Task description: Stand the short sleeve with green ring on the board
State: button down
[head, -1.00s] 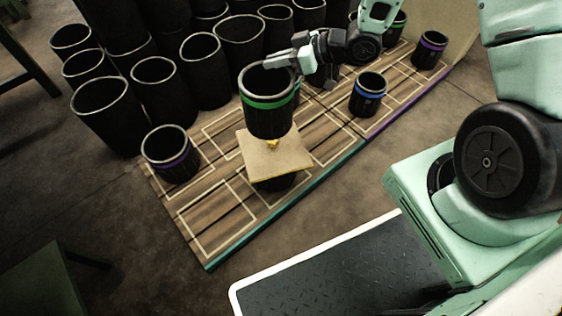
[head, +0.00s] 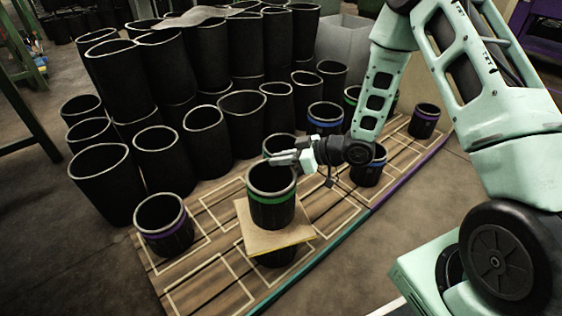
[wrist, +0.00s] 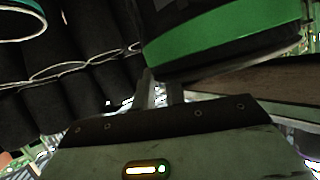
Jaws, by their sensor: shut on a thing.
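The short black sleeve with a green ring (head: 271,212) is upright over the tan square board (head: 300,237). Its lower end overlaps the board's middle; I cannot tell for certain whether it touches. The board lies flat on top of another dark sleeve (head: 278,258), mostly hidden beneath it. My gripper (head: 284,159) is shut on the green-ringed sleeve's upper rim, reaching in from the right. In the wrist view the sleeve's green band (wrist: 235,38) fills the upper right, above the gripper fingers (wrist: 163,93).
A slatted wooden platform with pale outlines (head: 205,285) lies underneath. Tall black sleeves (head: 165,165) crowd the back left.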

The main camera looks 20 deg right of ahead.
jog(key=shift+r, duration=0.15)
jog(key=shift+f, duration=0.6)
jog(key=c, duration=1.5)
grip_release()
jog(key=shift+o, duration=0.2)
